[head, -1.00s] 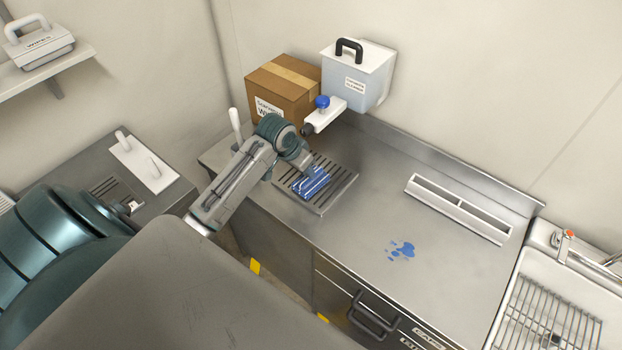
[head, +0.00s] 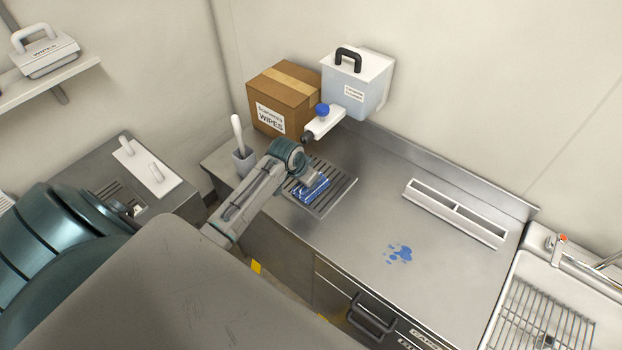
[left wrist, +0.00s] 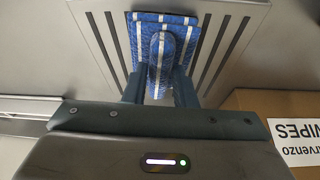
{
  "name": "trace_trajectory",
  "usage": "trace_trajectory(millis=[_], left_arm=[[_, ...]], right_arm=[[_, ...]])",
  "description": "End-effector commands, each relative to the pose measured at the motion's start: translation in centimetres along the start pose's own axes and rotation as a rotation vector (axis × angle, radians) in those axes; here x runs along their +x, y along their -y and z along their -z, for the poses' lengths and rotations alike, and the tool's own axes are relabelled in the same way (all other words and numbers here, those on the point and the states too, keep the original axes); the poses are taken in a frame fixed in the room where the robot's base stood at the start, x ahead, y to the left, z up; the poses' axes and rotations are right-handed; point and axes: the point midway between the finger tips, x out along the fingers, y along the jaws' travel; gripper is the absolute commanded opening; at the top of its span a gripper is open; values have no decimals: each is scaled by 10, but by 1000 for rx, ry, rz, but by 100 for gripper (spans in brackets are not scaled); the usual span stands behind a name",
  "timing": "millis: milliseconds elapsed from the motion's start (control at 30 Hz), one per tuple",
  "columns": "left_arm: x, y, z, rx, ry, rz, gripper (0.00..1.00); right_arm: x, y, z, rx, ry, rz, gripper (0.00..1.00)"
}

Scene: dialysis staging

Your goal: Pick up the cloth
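The cloth (head: 312,188) is blue with white stripes. It lies folded on the slatted drain grate (head: 333,202) at the left end of the steel counter. In the left wrist view the cloth (left wrist: 176,20) has a raised ridge (left wrist: 160,50) in its middle. My left gripper (left wrist: 160,88) is just above the cloth, its two fingers apart on either side of the ridge. No firm grip on the ridge is visible. In the head view the left gripper (head: 304,186) partly hides the cloth. My right gripper is not in view.
A cardboard wipes box (head: 284,97) and a wall dispenser (head: 355,85) with a blue-knobbed spout stand behind the grate. A grey cup (head: 244,160) with a white handle is to its left. A blue spill (head: 399,253) lies on the counter, before a white slotted tray (head: 455,213).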

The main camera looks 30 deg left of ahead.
Motion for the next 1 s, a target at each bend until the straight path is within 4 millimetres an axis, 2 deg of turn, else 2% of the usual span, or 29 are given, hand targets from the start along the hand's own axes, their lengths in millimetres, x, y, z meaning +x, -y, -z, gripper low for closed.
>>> trace_trajectory(millis=[33,100,533,767,1000], left_arm=[[0,0,0,0,0,0,14],[0,0,0,0,0,0,0],[-5,0,3,1,-2,0,0],[-32,1,15,4,-7,3,0],[-51,-34,-30,3,-1,-1,0]], right_arm=[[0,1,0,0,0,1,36],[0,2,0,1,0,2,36],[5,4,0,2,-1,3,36],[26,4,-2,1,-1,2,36],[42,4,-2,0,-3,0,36]])
